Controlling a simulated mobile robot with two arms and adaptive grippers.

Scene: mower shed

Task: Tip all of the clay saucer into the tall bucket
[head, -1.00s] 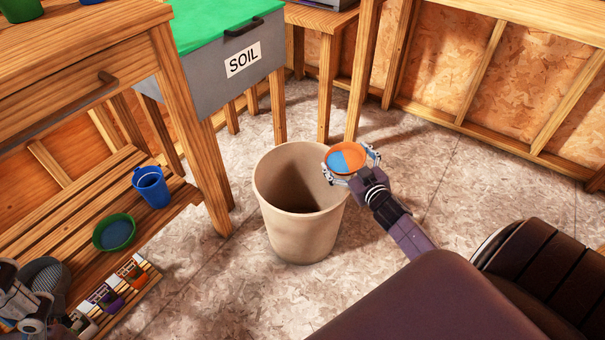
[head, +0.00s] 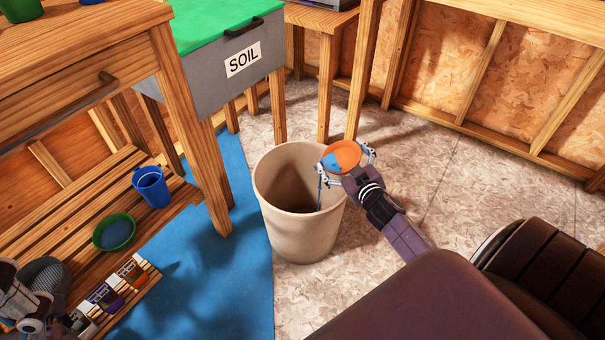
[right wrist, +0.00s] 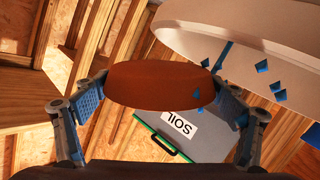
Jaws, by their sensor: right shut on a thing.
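The clay saucer (head: 347,154) is orange and tilted toward the left, with some blue liquid still showing in it. My right gripper (head: 345,168) is shut on the saucer's sides, above the right rim of the tall beige bucket (head: 300,232). A thin blue stream falls from the saucer's left edge into the bucket's mouth. In the right wrist view the saucer (right wrist: 160,85) sits between both fingers, with blue drops beside the pale bucket (right wrist: 240,30).
A flat blue area (head: 210,290) covers the floor left of the bucket. A slatted shelf holds a blue cup (head: 151,187), a green bowl (head: 114,233) and small coloured packets (head: 110,298). A grey SOIL bin (head: 235,75) stands behind the bucket.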

